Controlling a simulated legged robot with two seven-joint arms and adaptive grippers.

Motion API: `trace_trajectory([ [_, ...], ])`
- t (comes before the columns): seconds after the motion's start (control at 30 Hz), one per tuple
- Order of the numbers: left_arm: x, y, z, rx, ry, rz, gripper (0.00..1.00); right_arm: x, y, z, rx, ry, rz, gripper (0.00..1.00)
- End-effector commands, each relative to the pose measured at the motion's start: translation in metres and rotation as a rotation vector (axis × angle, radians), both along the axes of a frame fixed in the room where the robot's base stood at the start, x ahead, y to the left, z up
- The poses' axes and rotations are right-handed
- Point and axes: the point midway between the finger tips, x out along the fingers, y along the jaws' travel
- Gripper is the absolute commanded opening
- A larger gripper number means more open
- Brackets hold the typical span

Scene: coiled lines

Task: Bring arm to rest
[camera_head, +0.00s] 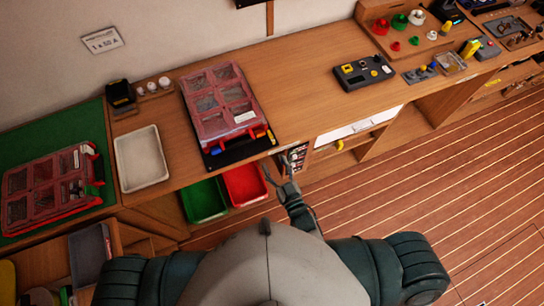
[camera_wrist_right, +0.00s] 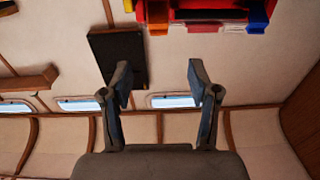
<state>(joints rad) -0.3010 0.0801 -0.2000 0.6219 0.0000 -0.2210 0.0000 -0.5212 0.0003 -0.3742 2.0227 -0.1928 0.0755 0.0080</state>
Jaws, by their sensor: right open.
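My right gripper (camera_head: 276,168) is open and empty in front of the workbench edge in the head view, just below the red-framed organizer case. Its two spread fingers also show in the right wrist view (camera_wrist_right: 160,78), with nothing between them. My right arm reaches forward from my body. My left gripper is not in view; only dark rounded parts of my body show at the bottom left of the head view.
The organizer case (camera_head: 222,102) lies on a black mat on the wooden bench (camera_head: 300,75). A white tray (camera_head: 141,158) and a second case (camera_head: 48,188) lie to the left. Green (camera_head: 204,200) and red (camera_head: 246,184) bins sit below. The plank floor (camera_head: 440,190) at right is clear.

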Motion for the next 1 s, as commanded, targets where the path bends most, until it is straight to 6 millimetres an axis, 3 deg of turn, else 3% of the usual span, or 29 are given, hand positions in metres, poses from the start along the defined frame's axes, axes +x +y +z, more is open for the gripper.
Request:
trace_trajectory([
  [0.53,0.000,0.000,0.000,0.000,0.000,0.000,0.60,0.000,0.000,0.000,0.000,0.000,0.000,0.60],
  [0.67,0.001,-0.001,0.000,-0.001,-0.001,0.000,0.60,0.000,0.000,-0.019,-0.014,0.037,0.003,0.60],
  [0.77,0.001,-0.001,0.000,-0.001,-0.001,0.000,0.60,-0.003,-0.002,-0.068,-0.049,0.133,0.010,0.60],
  [0.87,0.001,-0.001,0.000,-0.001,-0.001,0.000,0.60,-0.014,-0.009,-0.143,-0.104,0.283,0.016,0.60],
  [1.0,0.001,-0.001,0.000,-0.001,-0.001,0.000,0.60,-0.049,-0.034,-0.254,-0.187,0.524,0.014,0.60],
])
